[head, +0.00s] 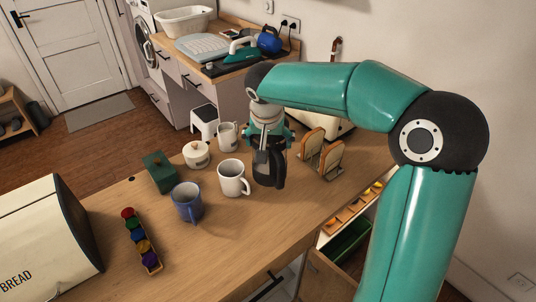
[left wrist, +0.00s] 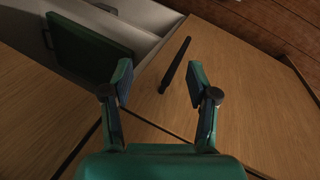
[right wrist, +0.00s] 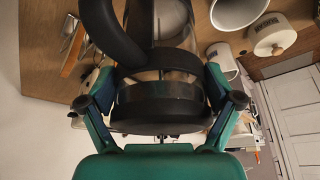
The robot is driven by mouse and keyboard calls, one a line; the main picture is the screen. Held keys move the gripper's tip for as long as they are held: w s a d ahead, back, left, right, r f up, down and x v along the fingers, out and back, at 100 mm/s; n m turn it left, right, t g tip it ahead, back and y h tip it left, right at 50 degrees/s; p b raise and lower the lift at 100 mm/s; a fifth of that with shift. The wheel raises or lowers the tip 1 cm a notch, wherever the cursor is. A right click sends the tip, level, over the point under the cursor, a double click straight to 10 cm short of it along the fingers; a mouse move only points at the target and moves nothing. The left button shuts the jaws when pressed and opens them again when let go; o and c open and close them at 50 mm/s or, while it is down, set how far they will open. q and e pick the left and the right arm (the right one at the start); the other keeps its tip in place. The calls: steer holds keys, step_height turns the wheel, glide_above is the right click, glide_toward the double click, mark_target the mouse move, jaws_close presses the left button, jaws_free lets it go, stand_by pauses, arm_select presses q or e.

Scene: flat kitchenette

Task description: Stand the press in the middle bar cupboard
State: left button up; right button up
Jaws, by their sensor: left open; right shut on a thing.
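The press (head: 269,167) is a dark pot with a black handle, upright in the head view over the counter (head: 235,245). I cannot tell whether its bottom touches the wood. My right gripper (head: 266,131) is shut on its upper part. In the right wrist view the press (right wrist: 160,110), with black bands and a curved black handle, fills the space between the fingers of the right gripper (right wrist: 160,98). My left gripper (left wrist: 158,88) is open and empty, facing a wooden panel (left wrist: 235,85) with a black bar handle (left wrist: 175,65). It is not in the head view. I cannot tell which front is the middle cupboard.
A white mug (head: 232,178), blue mug (head: 187,203), lidded white pot (head: 196,153) and green box (head: 159,171) stand left of the press. Toast racks (head: 329,161) stand right. Below the counter edge, an open drawer holds a green container (head: 347,243).

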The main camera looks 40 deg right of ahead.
mark_target(273, 159)
steer(key=shift+f, duration=2.25)
steer(key=o, duration=1.4)
steer(key=shift+f, duration=0.15)
steer(key=shift+o, duration=0.7)
